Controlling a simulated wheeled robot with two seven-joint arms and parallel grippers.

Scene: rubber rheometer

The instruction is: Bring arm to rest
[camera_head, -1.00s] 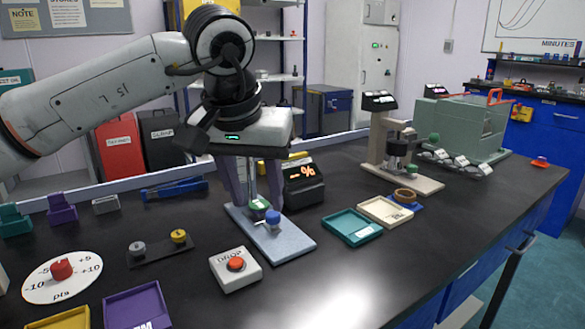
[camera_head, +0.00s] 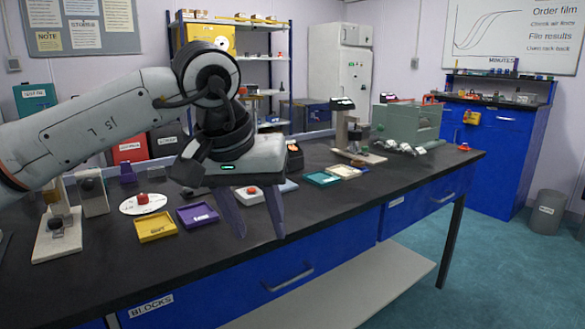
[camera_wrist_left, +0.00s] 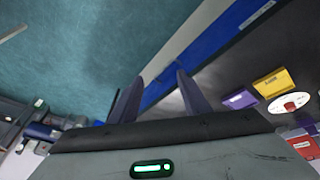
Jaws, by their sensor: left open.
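My left arm comes in from the left in the head view. Its left gripper (camera_head: 256,214) is open and empty, with two purple fingers pointing down in front of the bench's front edge. The fingers also show in the left wrist view (camera_wrist_left: 153,98), apart, with blue drawer fronts and floor beyond them. My right gripper is in neither view.
The black bench (camera_head: 330,204) lies behind the gripper. A purple tray (camera_head: 198,215), a yellow tray (camera_head: 156,227) and a white dial with a red knob (camera_head: 142,200) stand near its front. A green machine (camera_head: 405,124) stands further right. The teal floor (camera_head: 490,260) is clear.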

